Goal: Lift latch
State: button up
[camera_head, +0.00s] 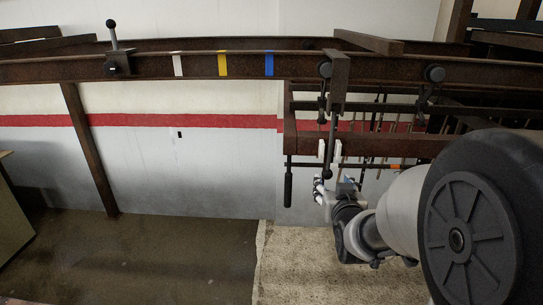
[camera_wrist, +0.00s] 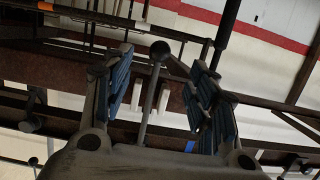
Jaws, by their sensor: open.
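A dark lever with a ball end (camera_head: 328,174) hangs below a bracket (camera_head: 338,80) on the rail; I take it as the latch. My gripper (camera_head: 329,150) is open, its two pale fingertips on either side of the lever. In the wrist view the lever's rod and ball (camera_wrist: 160,50) stand between the blue-padded fingers of my gripper (camera_wrist: 164,70), with visible gaps to both. I cannot tell whether anything touches it. A second ball-topped lever (camera_head: 112,35) stands upright on a block at the rail's left.
The brown rail (camera_head: 200,67) crosses the view with a white, a yellow and a blue mark. A dark handle (camera_head: 288,187) hangs left of my gripper. A lower beam (camera_head: 390,146) with several thin rods is close by on the right. Floor at lower left is clear.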

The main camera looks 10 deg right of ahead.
aim_at(328, 176)
jog(key=b+x, duration=0.3)
jog(key=x, duration=0.5)
jog(key=shift+c, duration=0.3)
jog(key=c, duration=0.9)
